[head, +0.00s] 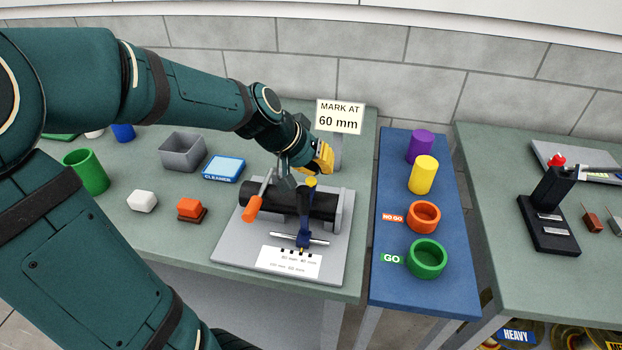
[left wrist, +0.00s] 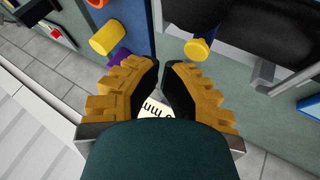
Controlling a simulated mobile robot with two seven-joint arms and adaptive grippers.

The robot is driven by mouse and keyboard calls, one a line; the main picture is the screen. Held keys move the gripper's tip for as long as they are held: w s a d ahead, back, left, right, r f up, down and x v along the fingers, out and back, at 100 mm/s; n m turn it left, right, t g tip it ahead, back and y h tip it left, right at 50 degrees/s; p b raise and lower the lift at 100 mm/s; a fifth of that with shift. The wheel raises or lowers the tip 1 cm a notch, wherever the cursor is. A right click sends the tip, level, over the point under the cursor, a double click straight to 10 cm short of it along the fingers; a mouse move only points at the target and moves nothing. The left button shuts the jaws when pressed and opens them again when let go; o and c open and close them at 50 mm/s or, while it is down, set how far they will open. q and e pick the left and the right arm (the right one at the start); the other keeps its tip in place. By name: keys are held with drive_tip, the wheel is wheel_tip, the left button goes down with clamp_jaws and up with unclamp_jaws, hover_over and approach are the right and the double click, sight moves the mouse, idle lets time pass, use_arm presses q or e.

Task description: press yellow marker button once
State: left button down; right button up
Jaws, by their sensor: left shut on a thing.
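The yellow marker button (head: 312,181) is the round knob on top of the blue marker (head: 304,222). The marker stands upright at the front of a black cylinder on a grey fixture plate (head: 232,245). The button also shows in the left wrist view (left wrist: 198,48), beyond and to the right of the fingertips. My left gripper (head: 322,163) is just behind and above the button, apart from it in the wrist view. Its yellow-backed fingers (left wrist: 161,66) are nearly together; what they grip I cannot make out. My right gripper is not in view.
A "MARK AT 60 mm" sign (head: 340,116) stands behind the gripper. An orange-handled lever (head: 252,208) is left of the marker. A blue bench (head: 395,300) at right holds purple and yellow cylinders and orange and green rings. A grey bin (head: 183,152) and cleaner box (head: 223,168) stand left.

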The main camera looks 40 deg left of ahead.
use_arm(q)
drive_tip(key=shift+f, duration=0.15)
idle(0.3)
drive_tip(key=shift+f+b, duration=0.3)
drive_tip(key=shift+b, duration=0.25)
drive_tip(key=shift+f+b, duration=0.55)
idle(0.5)
drive_tip(key=shift+r, duration=0.15)
drive_tip(key=shift+r+p, duration=0.8)
drive_tip(key=shift+r, duration=0.05)
drive_tip(key=shift+r, duration=0.1)
drive_tip(key=shift+r+p, duration=2.05)
drive_tip(key=shift+r, duration=0.35)
